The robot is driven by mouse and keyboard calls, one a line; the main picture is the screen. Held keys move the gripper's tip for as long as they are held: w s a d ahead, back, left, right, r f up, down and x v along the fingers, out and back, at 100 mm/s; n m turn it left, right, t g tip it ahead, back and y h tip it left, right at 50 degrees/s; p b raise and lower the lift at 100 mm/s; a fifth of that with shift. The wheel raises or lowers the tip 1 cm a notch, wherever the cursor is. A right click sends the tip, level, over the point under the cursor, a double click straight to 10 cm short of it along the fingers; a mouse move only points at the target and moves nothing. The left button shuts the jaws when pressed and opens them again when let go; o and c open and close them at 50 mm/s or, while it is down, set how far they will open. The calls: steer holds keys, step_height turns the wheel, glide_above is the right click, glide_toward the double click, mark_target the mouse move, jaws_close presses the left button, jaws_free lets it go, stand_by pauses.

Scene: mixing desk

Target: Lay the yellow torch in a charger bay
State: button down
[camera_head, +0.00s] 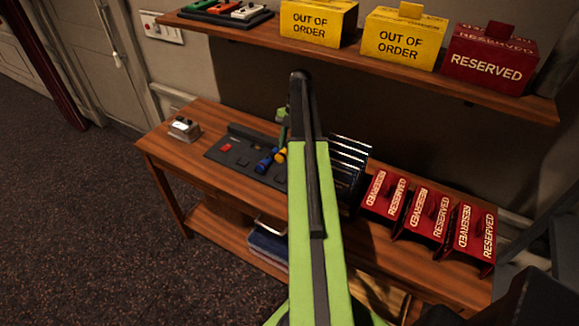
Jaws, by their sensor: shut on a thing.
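A small part of the yellow torch (281,155) shows just left of my green arm, over the desk. My gripper (283,138) is mostly hidden behind the arm; it is shut on the yellow torch. Below and left of it is a dark panel (238,164) with a raised back edge, which looks like the charger. A small red item (226,147) lies on its left part. A blue item (265,162) is close beside the yellow torch. Whether the yellow torch touches the panel I cannot tell. The panel's right end is hidden by my arm.
Several red RESERVED blocks (428,214) and a dark striped rack (350,158) stand at right. A small grey box (184,128) is at left. Above, a shelf (395,69) bears yellow OUT OF ORDER boxes (318,22) and a dark tray (262,16) with green, orange and white items.

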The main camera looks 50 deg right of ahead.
mark_target(285, 172)
step_height(285, 172, down, 10)
steer(key=b, duration=0.8)
steer(key=shift+w+r, duration=0.15)
steer(key=shift+r, duration=0.05)
steer(key=shift+a+r, duration=0.1)
steer(key=shift+r, duration=0.2)
steer(key=c, duration=1.1)
jaws_free()
steer(key=shift+f, duration=0.1)
steer(key=p+v, duration=1.1)
steer(key=v, duration=0.1)
